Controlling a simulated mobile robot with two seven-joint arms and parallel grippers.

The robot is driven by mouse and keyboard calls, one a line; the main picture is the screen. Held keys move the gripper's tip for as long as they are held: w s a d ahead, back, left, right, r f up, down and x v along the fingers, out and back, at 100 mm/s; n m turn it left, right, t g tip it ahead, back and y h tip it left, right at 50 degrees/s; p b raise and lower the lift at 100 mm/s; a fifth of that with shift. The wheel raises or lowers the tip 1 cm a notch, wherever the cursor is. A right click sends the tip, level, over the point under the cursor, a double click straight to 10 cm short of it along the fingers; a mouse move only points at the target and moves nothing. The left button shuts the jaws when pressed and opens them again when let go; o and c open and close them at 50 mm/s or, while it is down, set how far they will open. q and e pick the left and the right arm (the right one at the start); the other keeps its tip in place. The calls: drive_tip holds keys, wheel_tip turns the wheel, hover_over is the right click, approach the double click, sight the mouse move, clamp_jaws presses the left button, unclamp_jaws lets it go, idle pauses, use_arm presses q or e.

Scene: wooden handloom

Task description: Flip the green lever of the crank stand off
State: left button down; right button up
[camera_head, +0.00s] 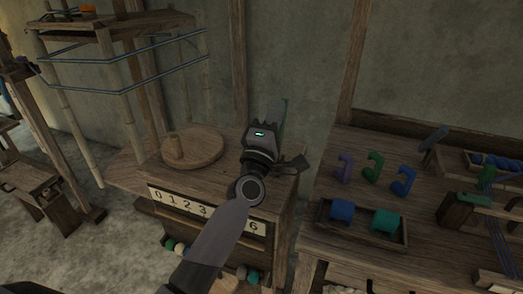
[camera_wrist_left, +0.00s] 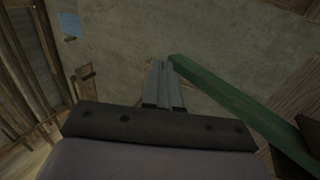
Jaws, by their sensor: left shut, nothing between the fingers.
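The green lever (camera_head: 280,113) stands up at the right side of the crank stand (camera_head: 125,177), partly hidden behind my left gripper (camera_head: 262,133). In the left wrist view the lever (camera_wrist_left: 235,105) is a long green bar running diagonally, just right of my left gripper's fingers (camera_wrist_left: 163,75). The fingers are shut with nothing between them. They look close to the lever's upper end; I cannot tell whether they touch it. In the head view the fingertips are hidden by the gripper body. My right gripper is not in view.
A round wooden crank disc (camera_head: 196,149) with a knob lies on the stand, above a number strip (camera_head: 170,198). To the right, a wooden table holds coloured hooks (camera_head: 373,167) and a tray (camera_head: 346,231) with blue and teal pieces. A wooden post rises behind.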

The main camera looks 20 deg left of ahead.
use_arm(q)
drive_tip(key=shift+w, duration=0.5)
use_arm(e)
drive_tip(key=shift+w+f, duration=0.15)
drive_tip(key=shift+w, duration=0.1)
use_arm(q)
drive_tip(key=shift+r, duration=0.1)
